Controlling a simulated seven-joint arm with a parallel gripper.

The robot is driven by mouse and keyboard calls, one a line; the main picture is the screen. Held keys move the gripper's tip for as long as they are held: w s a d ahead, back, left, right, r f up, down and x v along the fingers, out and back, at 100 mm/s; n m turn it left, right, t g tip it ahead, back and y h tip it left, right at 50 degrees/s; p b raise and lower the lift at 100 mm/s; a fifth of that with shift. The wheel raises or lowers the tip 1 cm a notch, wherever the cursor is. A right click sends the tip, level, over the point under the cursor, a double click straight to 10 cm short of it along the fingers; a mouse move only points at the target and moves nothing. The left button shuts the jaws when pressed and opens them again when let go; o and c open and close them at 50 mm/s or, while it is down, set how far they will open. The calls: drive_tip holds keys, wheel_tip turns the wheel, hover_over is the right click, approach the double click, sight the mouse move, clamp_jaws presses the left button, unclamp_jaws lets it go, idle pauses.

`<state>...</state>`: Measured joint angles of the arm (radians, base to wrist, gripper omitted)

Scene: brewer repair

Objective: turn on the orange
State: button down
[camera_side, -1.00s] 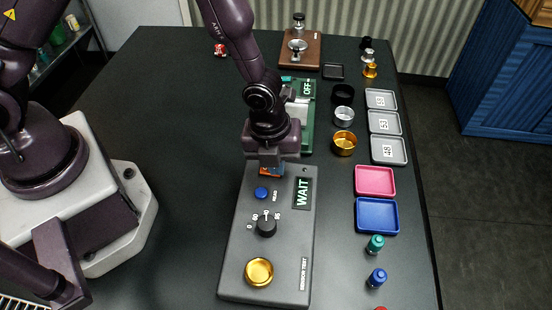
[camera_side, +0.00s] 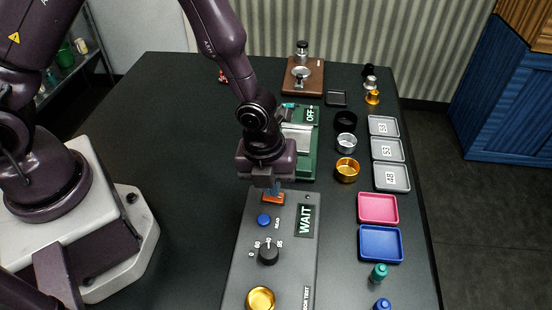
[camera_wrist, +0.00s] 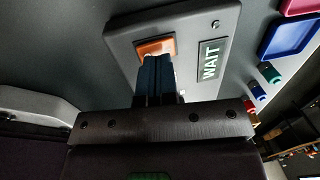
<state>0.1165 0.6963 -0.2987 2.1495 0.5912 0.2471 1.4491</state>
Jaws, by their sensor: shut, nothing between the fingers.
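The orange switch (camera_side: 273,197) sits at the top left of the grey panel (camera_side: 236,275), above the blue button (camera_side: 264,220). In the wrist view the orange switch (camera_wrist: 156,46) shows just beyond my fingertips, partly covered by them. My gripper (camera_side: 274,187) is shut and empty, pointing down at the switch. In the wrist view its dark blue fingers (camera_wrist: 157,60) lie together at the switch's lower edge. I cannot tell whether they touch it. The panel's display (camera_side: 305,220) reads WAIT.
A black dial (camera_side: 268,252) and a gold cup (camera_side: 261,299) are on the panel. A green device (camera_side: 308,160) reading OFF stands behind my gripper. Cups, grey trays (camera_side: 391,178), a pink tray (camera_side: 378,208) and a blue tray (camera_side: 381,244) line the right side. The table's left part is clear.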

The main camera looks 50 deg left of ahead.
sight(280, 198)
wheel_tip(280, 198, up, 13)
drive_tip(key=w+d, duration=0.1)
idle(0.5)
drive_tip(key=s+a+r+n+t, duration=0.2)
drive_tip(key=s+a+r+n, duration=0.4)
drive_tip(key=n, duration=0.7)
drive_tip(key=s+a+r+n+t+y, duration=0.1)
drive_tip(key=s+a+r+n+t, duration=0.1)
drive_tip(key=s+a+r+n, duration=0.5)
wheel_tip(280, 198, up, 3)
drive_tip(key=a+n, duration=0.1)
drive_tip(key=n, duration=0.6)
drive_tip(key=shift+s+a+t, duration=0.2)
drive_tip(key=shift+a+t, duration=0.1)
drive_tip(key=shift+a, duration=0.05)
